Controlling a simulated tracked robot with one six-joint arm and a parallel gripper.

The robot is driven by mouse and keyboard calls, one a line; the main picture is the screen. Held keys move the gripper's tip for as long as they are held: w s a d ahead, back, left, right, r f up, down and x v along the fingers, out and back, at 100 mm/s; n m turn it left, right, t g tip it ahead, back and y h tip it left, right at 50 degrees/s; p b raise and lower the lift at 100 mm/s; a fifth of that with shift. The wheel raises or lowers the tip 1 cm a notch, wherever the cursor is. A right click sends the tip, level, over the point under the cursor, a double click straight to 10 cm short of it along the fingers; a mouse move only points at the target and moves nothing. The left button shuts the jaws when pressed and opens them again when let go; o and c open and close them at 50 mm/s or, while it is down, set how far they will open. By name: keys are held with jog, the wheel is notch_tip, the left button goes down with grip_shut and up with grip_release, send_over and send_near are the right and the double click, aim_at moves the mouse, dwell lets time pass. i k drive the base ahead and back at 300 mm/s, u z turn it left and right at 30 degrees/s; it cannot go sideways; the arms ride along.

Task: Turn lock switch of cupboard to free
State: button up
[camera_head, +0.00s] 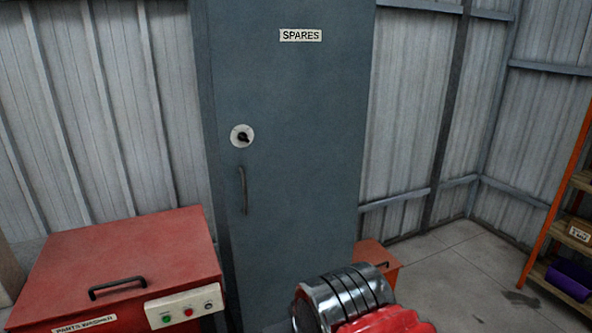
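The cupboard (300,180) is a tall blue-grey metal cabinet in the middle of the view, with a "SPARES" label (301,35) near its top. Its lock switch (242,136) is a round white plate with a black knob, on the left part of the door. The knob is small and looks tilted; its exact setting cannot be read. A dark vertical handle (243,190) sits below it. The door looks closed. A silver and red part of my arm shows at the bottom centre, low in front of the cupboard. My gripper's fingers are not visible.
A red parts washer (130,255) with a black lid handle and a button panel (184,307) stands at the left, beside the cupboard. A small red box (374,257) is at the cupboard's lower right. Orange shelving (556,205) is at the far right. Concrete floor (450,270) lies clear between.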

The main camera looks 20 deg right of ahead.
aim_at(242, 136)
jog(key=z, duration=1.3)
jog(key=i, duration=0.6)
jog(key=u, duration=1.5)
